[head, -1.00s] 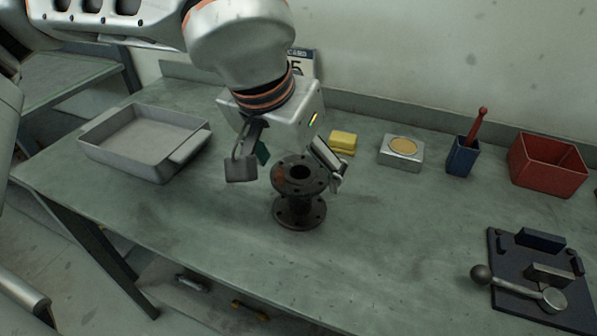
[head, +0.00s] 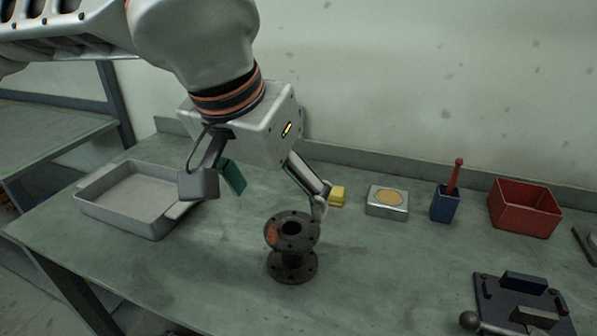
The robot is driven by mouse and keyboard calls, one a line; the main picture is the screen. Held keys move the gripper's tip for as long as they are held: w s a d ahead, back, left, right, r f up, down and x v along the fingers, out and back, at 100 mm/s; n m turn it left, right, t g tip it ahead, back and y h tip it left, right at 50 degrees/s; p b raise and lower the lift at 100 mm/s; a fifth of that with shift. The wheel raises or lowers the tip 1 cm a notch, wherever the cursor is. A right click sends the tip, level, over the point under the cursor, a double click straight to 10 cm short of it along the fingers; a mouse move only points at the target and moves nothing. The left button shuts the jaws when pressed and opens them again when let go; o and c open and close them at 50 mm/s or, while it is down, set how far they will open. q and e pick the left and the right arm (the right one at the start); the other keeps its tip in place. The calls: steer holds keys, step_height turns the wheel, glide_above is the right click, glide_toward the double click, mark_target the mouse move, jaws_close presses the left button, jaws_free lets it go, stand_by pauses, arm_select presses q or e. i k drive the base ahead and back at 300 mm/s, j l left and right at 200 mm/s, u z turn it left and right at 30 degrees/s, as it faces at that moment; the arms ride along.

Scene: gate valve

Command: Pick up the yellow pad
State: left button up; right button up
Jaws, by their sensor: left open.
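The yellow pad (head: 337,196) lies on the table behind the dark flanged valve body, partly hidden by a finger of my left gripper. My left gripper (head: 258,196) is open and empty, pointing down above and behind the valve body. Its right finger is beside the pad in the picture; I cannot tell whether they touch. Its left finger is over the table near the grey tray. My right gripper is not in view.
The valve body (head: 292,248) stands upright in front of my left gripper. A grey tray (head: 120,212) is at left. A tin with a tan top (head: 387,201), a blue cup (head: 444,204) with a red-handled tool, and a red bin (head: 524,209) stand at right. A dark fixture (head: 520,300) is front right.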

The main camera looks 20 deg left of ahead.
mark_target(336, 199)
steer(key=k, duration=1)
